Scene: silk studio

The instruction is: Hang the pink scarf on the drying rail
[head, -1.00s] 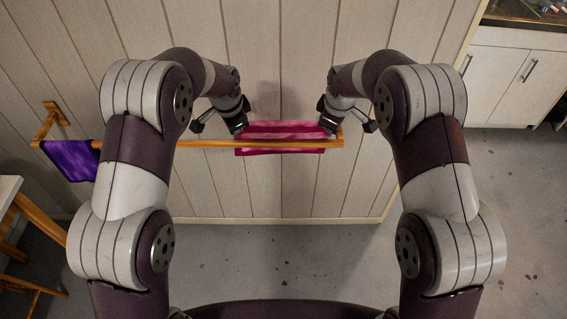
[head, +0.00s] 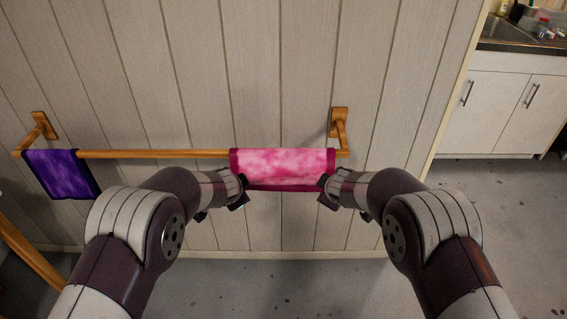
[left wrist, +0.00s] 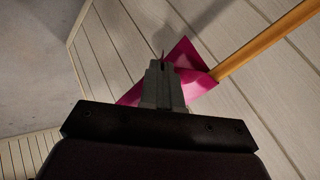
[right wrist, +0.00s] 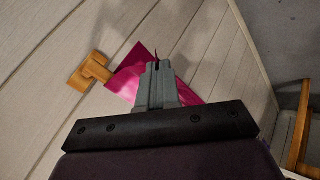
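The pink scarf (head: 283,168), with a darker magenta border, lies over the right part of the wooden drying rail (head: 150,154), and its front part hangs on my side. My left gripper (head: 243,191) is at the scarf's lower left corner and my right gripper (head: 325,189) at its lower right corner. In the left wrist view the fingers (left wrist: 163,65) are together with scarf cloth (left wrist: 192,60) around their tips. The right wrist view shows the same, with fingers (right wrist: 157,65) closed at the cloth (right wrist: 130,75). The part behind the rail is hidden.
A purple cloth (head: 62,173) hangs at the rail's left end. Wooden wall brackets (head: 340,125) hold the rail against the panelled wall (head: 200,70). The middle of the rail is bare. White cabinets (head: 495,105) with a sink stand at the right.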

